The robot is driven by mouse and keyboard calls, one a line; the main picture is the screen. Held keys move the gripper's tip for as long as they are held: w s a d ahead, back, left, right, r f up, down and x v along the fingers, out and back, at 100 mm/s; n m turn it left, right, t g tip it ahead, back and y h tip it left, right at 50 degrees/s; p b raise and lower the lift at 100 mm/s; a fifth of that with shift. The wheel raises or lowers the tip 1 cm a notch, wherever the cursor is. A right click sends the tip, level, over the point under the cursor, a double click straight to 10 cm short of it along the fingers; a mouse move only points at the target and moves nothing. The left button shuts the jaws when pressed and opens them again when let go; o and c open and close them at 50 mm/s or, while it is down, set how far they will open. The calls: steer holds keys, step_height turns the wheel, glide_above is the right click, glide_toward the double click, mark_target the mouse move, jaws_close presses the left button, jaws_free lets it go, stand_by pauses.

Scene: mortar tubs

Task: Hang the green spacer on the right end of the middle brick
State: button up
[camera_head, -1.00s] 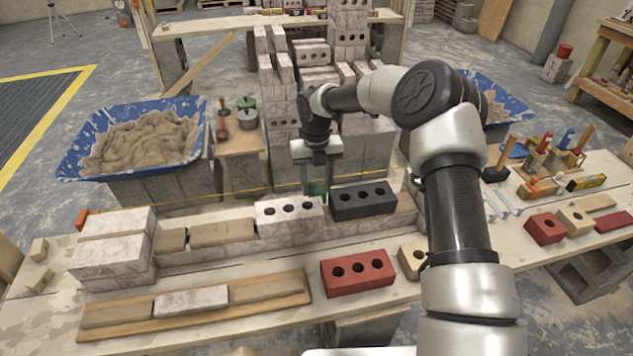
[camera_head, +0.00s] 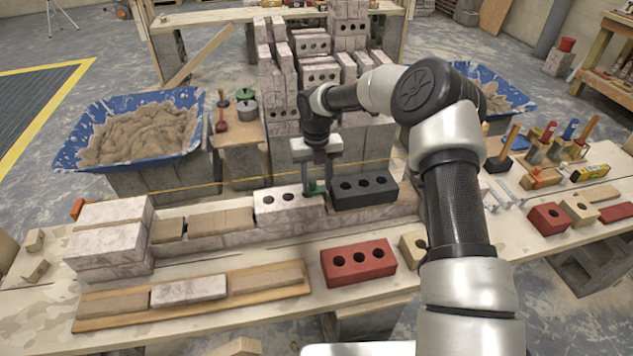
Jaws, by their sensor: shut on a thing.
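The green spacer (camera_head: 318,187) is a small piece held between the fingers of my gripper (camera_head: 317,190). My gripper points down over the right end of the middle brick (camera_head: 284,213), a pale brick with round holes on the low wall. The fingers hide part of that brick's top, including its rightmost hole. The spacer is at the top of this end, near the gap to a dark grey brick (camera_head: 364,193) on the right. I cannot tell whether the spacer touches the brick.
A stack of pale bricks (camera_head: 112,245) stands at the wall's left end, with mortar beds (camera_head: 218,221) beside it. A string runs behind the wall. A red brick (camera_head: 358,263) lies in front. A board (camera_head: 100,312) with sample bricks lies at the front left.

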steer(key=shift+f, duration=0.3)
steer(key=o, duration=1.1)
steer(key=shift+o, duration=0.2)
steer(key=shift+d, duration=0.1)
